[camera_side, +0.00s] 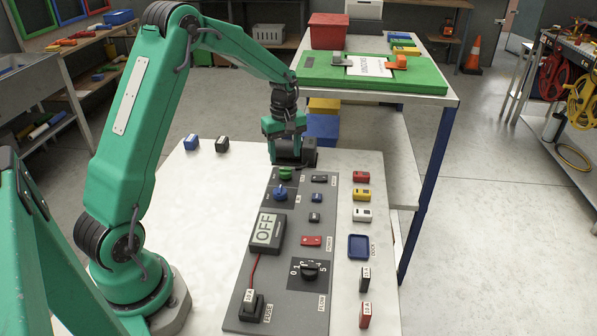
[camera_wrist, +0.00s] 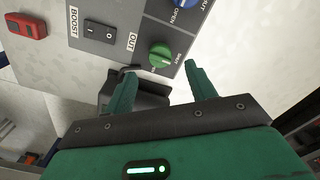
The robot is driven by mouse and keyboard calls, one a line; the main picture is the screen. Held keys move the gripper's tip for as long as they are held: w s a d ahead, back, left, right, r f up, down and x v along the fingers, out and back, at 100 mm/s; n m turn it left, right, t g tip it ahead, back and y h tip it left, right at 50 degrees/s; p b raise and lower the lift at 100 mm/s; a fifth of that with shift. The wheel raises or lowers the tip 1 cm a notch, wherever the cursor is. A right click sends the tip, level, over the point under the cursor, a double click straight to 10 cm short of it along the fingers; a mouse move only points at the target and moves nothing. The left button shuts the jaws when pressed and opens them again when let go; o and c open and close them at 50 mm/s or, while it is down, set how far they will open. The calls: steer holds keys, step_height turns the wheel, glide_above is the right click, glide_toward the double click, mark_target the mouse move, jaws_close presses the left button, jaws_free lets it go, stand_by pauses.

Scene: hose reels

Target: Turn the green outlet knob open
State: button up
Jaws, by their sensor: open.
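The green outlet knob (camera_wrist: 160,56) sits on the grey panel beside the OUT label in the wrist view, with small lettering at its edge that seems to read SHUT. In the side view the green knob (camera_side: 286,173) is at the far end of the panel (camera_side: 290,260). My gripper (camera_wrist: 158,69) is open; its two green fingers point toward the knob, one to each side, with the knob just beyond the tips. No contact shows. In the side view my gripper (camera_side: 284,130) is above the panel's far end, its fingertips partly unclear.
A black block (camera_side: 296,152) stands at the panel's far end, partly behind a finger in the wrist view (camera_wrist: 150,92). A blue knob (camera_side: 280,192) is close to the green one. A BOOST switch (camera_wrist: 98,31) is nearby. The white tabletop left of the panel is mostly clear.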

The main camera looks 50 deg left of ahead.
mark_target(285, 169)
steer(key=shift+f, duration=2.85)
steer(key=c, duration=1)
